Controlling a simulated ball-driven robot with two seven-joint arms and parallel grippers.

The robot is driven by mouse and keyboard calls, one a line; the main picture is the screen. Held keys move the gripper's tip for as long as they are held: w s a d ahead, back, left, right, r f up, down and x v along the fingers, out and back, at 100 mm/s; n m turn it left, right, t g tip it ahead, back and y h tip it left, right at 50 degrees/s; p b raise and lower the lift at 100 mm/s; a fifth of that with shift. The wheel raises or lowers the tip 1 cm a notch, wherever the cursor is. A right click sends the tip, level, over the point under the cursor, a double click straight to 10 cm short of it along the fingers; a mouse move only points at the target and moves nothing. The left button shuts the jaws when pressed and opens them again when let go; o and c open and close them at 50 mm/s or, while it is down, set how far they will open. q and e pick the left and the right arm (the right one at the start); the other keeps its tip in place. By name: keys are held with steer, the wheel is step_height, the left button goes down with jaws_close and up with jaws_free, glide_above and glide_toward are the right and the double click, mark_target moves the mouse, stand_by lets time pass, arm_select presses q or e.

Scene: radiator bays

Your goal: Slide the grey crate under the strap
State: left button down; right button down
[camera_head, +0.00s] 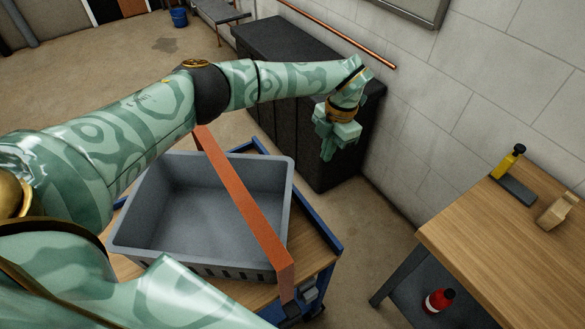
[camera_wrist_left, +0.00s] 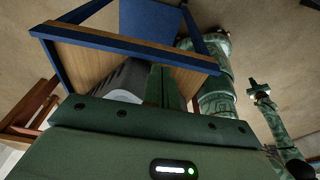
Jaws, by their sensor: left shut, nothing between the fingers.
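The grey crate (camera_head: 150,205) is an open, empty-looking bin on the wooden top of a blue-framed cart (camera_head: 325,240). The orange-red strap (camera_head: 245,205) crosses over the crate from back left to front right. Parts of the crate show on both sides of it; I cannot tell whether they touch. My left gripper (camera_head: 327,150) is shut and empty, beyond the crate's back right corner and apart from it. My left arm hides part of the cart's left side. In the left wrist view, what looks like my right gripper (camera_wrist_left: 259,90) is too small to read.
A dark cabinet (camera_head: 290,75) stands behind my left gripper along the wall. Floor shows between cart and table.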

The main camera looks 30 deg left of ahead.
arm_select(q)
steer(key=p, duration=0.3)
glide_toward(288, 183)
step_height(288, 183, down, 6)
steer(key=shift+s+a+r, duration=0.15)
steer(key=shift+a+r, duration=0.05)
steer(key=shift+s+a+f, duration=0.1)
steer(key=shift+s+f, duration=0.1)
steer(key=shift+s, duration=0.1)
steer(key=shift+f+b, duration=0.35)
steer(key=shift+f, duration=0.2)
steer(key=shift+s+f, duration=0.1)
steer(key=shift+f, duration=0.1)
